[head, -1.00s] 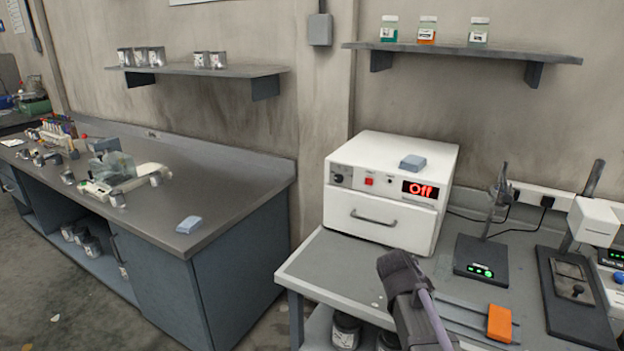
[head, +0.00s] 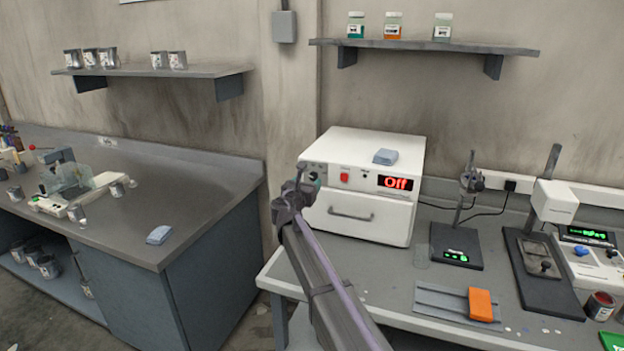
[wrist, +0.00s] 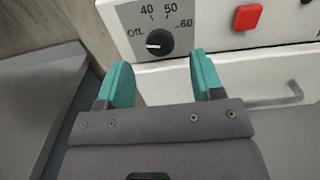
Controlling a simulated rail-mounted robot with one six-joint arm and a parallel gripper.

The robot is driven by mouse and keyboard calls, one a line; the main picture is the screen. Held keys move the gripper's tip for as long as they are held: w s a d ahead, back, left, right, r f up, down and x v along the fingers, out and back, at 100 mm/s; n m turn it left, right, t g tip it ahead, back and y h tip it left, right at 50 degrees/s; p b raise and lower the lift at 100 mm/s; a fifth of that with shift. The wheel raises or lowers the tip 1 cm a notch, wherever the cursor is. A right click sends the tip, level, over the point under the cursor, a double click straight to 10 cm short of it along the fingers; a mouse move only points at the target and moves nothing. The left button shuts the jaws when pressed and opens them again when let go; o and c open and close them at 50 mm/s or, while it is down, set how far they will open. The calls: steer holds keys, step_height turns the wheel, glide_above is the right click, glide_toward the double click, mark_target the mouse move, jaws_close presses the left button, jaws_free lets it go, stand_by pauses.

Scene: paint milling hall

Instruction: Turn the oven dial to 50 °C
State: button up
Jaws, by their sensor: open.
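The white oven (head: 368,210) stands on the grey bench, its red display (head: 395,183) reading "Off". In the wrist view the black oven dial (wrist: 160,42) has a white pointer mark toward the left, at the "Off" label; 40, 50 and 60 are printed around it. My gripper (wrist: 160,75) is open with teal fingers, one lower left and one lower right of the dial. The dial lies just beyond the gap, apparently untouched. In the head view my gripper (head: 308,185) is at the oven's left front and largely covers the dial.
A red button (wrist: 247,17) sits right of the dial, with the oven door handle (head: 351,214) below. A blue-grey block (head: 385,156) lies on the oven. Lab devices and an orange block (head: 481,304) stand to the right.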

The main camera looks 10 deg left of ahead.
mark_target(313, 177)
steer(key=x, duration=0.4)
steer(key=shift+w+d, duration=0.15)
steer(key=shift+w, duration=0.2)
steer(key=shift+c, duration=0.2)
steer(key=c, duration=0.9)
